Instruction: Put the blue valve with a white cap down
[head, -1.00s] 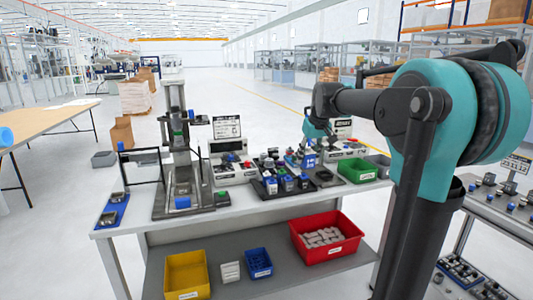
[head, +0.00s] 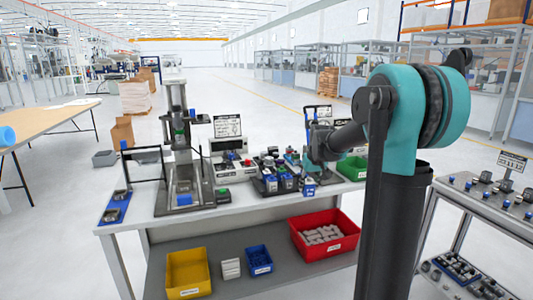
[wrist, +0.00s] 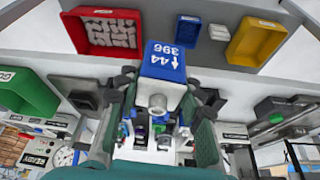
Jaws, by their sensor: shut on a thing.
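My gripper (wrist: 165,108) is shut on the blue valve (wrist: 165,58), which fills the middle of the wrist view. Its blue face carries a white arrow and white figures, and a pale body with a round grey stub shows below the blue part. A dark finger stands on each side of it. In the head view my gripper (head: 312,172) is low at the right part of the workbench (head: 235,215), beside a group of small blue and grey parts (head: 277,178). Whether the valve touches the bench is hard to tell.
A green bin (head: 352,168) stands just right of my gripper. A press stand (head: 180,150) and a grey device (head: 230,160) stand further left. A red bin (head: 325,235), a yellow bin (head: 187,273) and a blue bin (head: 259,260) sit on the lower shelf. The bench's front strip is clear.

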